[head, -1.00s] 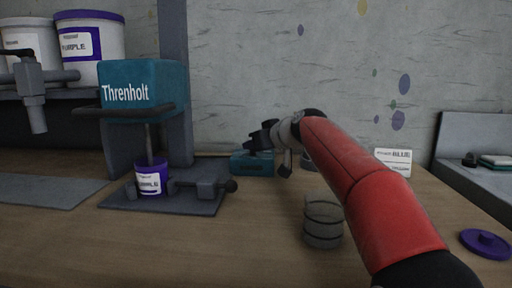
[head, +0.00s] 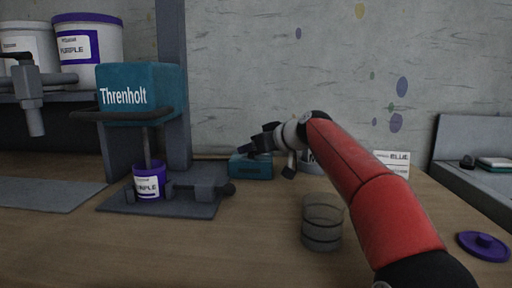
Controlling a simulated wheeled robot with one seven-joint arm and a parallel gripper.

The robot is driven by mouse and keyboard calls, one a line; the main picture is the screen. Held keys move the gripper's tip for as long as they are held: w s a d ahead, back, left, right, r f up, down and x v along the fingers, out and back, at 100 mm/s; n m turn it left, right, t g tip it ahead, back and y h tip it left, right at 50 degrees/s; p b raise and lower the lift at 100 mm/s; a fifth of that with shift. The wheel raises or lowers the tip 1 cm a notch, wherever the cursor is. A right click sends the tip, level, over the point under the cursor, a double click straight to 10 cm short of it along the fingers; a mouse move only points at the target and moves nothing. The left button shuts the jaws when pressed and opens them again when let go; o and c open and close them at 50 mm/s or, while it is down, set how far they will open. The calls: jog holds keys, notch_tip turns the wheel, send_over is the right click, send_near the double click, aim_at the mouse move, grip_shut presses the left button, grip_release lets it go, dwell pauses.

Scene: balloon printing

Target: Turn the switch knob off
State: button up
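The likely switch unit is a small teal box (head: 250,168) on the table near the wall, right of the Threnholt mixer (head: 140,92). Its knob cannot be made out; my gripper covers the top of the box. My gripper (head: 255,146) is at the end of my red arm, over the upper edge of the box. It is small and dark here, and I cannot tell whether its fingers are open or shut, or whether they touch the box.
A purple cup (head: 149,182) stands under the mixer on its grey base (head: 185,207). A BLUE card (head: 391,162) and a purple lid (head: 484,245) are at right. The front middle table is clear.

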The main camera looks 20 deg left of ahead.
jog(key=b+v, duration=0.2)
jog(key=v, duration=0.5)
jog(key=shift+d+r, duration=0.15)
jog(key=shift+d, duration=0.2)
jog(key=shift+s, duration=0.15)
